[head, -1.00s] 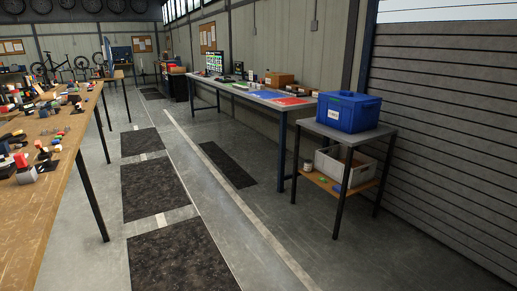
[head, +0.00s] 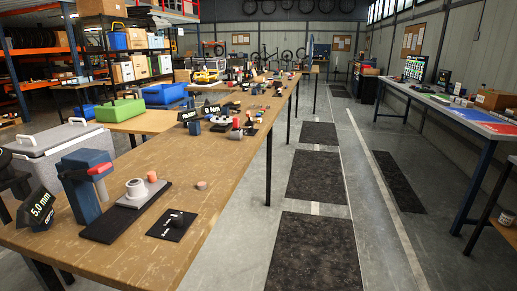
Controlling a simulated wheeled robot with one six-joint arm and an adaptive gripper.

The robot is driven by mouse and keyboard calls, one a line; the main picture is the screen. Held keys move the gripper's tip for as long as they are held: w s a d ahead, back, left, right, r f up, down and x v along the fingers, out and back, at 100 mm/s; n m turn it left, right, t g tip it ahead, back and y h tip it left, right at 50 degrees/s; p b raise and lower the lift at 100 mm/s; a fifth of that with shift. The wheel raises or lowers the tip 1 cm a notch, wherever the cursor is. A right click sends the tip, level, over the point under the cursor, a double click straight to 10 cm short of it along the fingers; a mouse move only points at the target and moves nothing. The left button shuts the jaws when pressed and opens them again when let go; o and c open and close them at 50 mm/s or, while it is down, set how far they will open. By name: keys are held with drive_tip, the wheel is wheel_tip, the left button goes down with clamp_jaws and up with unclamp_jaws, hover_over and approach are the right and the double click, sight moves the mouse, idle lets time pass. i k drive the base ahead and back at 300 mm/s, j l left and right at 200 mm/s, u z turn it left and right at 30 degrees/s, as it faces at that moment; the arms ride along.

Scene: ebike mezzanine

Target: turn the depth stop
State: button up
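At the near left end of the long wooden workbench (head: 215,220) stands a blue upright device (head: 80,195) with a red handle (head: 101,169). A black display (head: 38,208) beside it reads "5.0 mm". To its right a grey ringed part (head: 136,188) sits on a grey block on a dark base plate. I cannot tell which of these parts is the depth stop. My gripper is not in view.
A salmon cap (head: 152,176) and a small tan disc (head: 201,186) are near the block. Further along the bench are another display (head: 188,115) and several small parts. A grey lidded box (head: 60,140) stands behind. The aisle with dark mats (head: 315,245) is clear.

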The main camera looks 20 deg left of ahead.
sight(177, 219)
drive_tip(key=i+u, duration=0.15)
drive_tip(key=u, duration=0.35)
drive_tip(key=i+l+u, duration=0.15)
drive_tip(key=u, duration=0.3)
drive_tip(key=i+l+u, duration=0.1)
drive_tip(key=u, duration=0.4)
drive_tip(key=i+l+u, duration=0.1)
drive_tip(key=l+u, duration=0.15)
drive_tip(key=u, duration=0.2)
drive_tip(key=l+u, duration=0.2)
drive_tip(key=u, duration=0.3)
drive_tip(key=i+l+u, duration=0.15)
drive_tip(key=l+u, duration=0.45)
drive_tip(key=l, duration=0.15)
drive_tip(key=i+l+u, duration=0.1)
drive_tip(key=l+u, duration=0.2)
drive_tip(key=l, duration=0.8)
drive_tip(key=k, duration=0.05)
